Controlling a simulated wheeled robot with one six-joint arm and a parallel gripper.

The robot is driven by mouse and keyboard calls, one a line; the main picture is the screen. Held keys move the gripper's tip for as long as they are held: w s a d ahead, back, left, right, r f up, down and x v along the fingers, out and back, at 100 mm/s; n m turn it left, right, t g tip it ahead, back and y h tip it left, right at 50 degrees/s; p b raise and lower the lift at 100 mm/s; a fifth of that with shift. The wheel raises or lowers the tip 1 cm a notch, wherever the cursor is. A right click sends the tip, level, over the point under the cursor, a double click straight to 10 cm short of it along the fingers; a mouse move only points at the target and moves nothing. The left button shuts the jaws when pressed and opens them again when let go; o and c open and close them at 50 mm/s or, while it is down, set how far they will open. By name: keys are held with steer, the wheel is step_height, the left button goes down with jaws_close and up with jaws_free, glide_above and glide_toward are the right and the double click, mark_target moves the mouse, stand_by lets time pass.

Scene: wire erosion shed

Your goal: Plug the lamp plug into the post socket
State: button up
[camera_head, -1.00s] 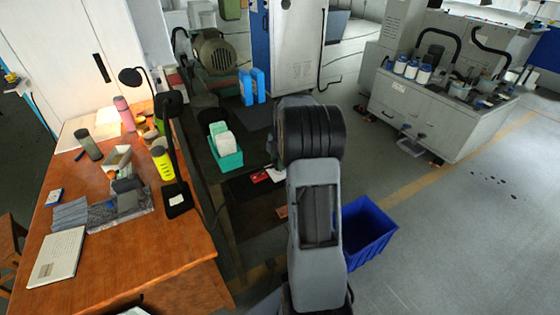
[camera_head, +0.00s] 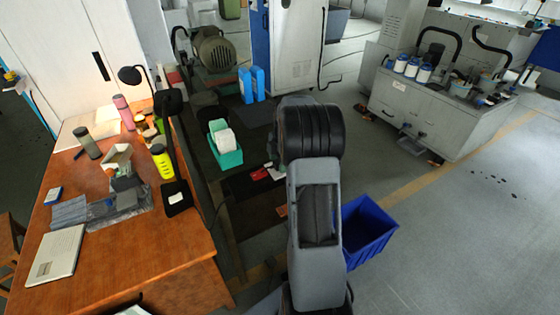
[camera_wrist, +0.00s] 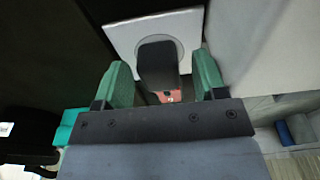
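In the wrist view a white plate (camera_wrist: 193,25) with a round grey recess, which looks like the post socket, is straight ahead. A dark rounded block (camera_wrist: 158,62), which looks like the lamp plug, covers the middle of the recess. I cannot tell whether it is seated in it. My gripper (camera_wrist: 163,82) has its two green fingers apart, one each side of the block, with visible gaps. A small reddish part (camera_wrist: 168,97) shows below the block. In the head view my arm hides the plate, the block and most of the gripper.
A wooden desk (camera_head: 160,255) with a black lamp (camera_head: 172,150) and several items stands at left. A teal box (camera_head: 226,158) is beside it. A blue bin (camera_head: 370,232) sits on the floor right of my arm.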

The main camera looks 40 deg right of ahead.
steer(key=r, duration=0.4)
steer(key=d+r, duration=0.1)
steer(key=r, duration=0.4)
steer(key=r+b, duration=0.1)
steer(key=r, duration=0.3)
steer(key=shift+s+d+r, duration=0.15)
steer(key=shift+d+r, duration=0.2)
steer(key=shift+d, duration=0.05)
